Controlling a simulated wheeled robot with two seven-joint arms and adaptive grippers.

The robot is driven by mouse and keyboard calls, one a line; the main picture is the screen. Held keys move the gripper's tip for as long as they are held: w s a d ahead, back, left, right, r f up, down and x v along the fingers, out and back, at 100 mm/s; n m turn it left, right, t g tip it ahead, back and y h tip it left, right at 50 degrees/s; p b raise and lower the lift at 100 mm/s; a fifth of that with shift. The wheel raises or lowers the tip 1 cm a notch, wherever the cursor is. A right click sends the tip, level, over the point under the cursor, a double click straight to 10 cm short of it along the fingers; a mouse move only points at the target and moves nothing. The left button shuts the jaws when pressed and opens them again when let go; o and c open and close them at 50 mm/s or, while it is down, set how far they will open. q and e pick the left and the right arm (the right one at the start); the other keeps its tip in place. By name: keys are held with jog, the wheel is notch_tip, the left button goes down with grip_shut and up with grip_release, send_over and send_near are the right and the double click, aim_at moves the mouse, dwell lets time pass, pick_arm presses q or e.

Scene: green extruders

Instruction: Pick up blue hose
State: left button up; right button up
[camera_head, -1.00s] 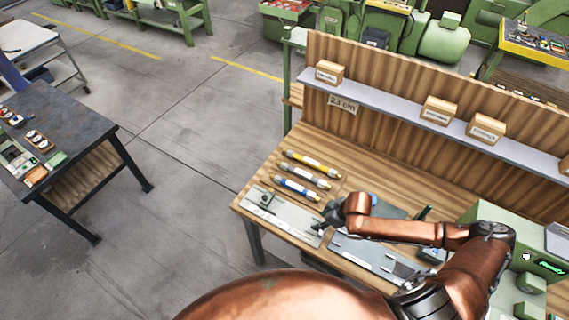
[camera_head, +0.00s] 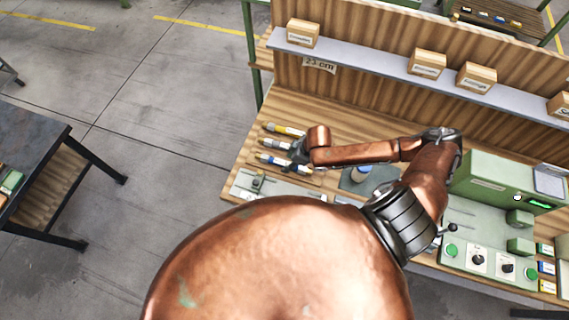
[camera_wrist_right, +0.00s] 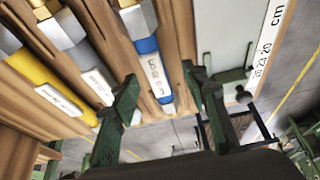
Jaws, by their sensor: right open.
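The blue hose (camera_head: 272,159) lies on the wooden workbench, nearest of three hoses in a row. In the right wrist view the blue hose (camera_wrist_right: 148,62), with a white label and metal end, runs between the green fingers of my right gripper (camera_wrist_right: 161,80). The fingers are apart, one on each side of it; I cannot tell whether they touch it. In the head view my right gripper (camera_head: 297,152) is at the right end of the hose row and hides part of it. My left gripper is not in view.
A grey measuring plate (camera_head: 245,184) lies in front. A shelf (camera_head: 380,82) with small boxes runs above the bench. Green equipment (camera_head: 500,185) stands at right.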

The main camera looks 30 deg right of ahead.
aim_at(285, 163)
jog(key=w+f, duration=0.2)
jog(key=f, duration=0.1)
jog(key=shift+w+a, duration=0.25)
jog(key=shift+a, duration=0.1)
jog(key=shift+s+f, duration=0.15)
jog(key=shift+s, duration=0.3)
jog(key=shift+w+f, duration=0.15)
jog(key=shift+w, duration=0.15)
jog(key=c, duration=0.3)
jog(key=shift+s, duration=0.2)
jog(key=c, duration=0.5)
jog(key=shift+w, duration=0.1)
grip_shut()
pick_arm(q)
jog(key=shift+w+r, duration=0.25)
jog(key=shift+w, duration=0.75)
